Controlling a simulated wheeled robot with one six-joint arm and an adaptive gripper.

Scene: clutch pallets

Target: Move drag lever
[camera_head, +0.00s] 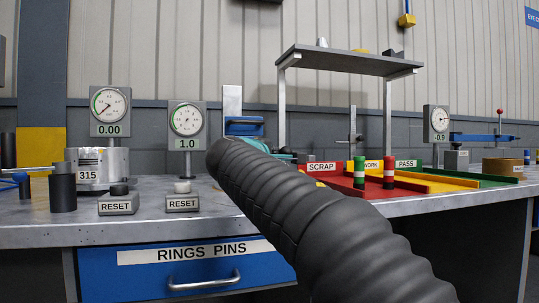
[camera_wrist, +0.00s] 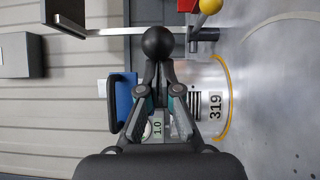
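A black ball knob (camera_wrist: 158,43) shows at the tips of my gripper in the wrist view; it may be the end of the drag lever, but its stem is hidden. My gripper (camera_wrist: 159,72) has its two fingers drawn close together behind the ball, which covers the fingertips. I cannot tell whether they hold it. In the head view my dark ribbed arm hides most of the gripper; only a bit of teal (camera_head: 285,155) shows past it. A blue part (camera_head: 244,127) stands on the bench just beyond the arm.
A round fixture labelled 319 (camera_wrist: 190,75) lies close right of the fingers in the wrist view. A yellow ball (camera_wrist: 210,6) is above it. In the head view, a 1.0 gauge (camera_head: 187,121), a shelf (camera_head: 345,60), a red scrap tray (camera_head: 335,186) and a red-knobbed lever (camera_head: 500,111) surround the arm.

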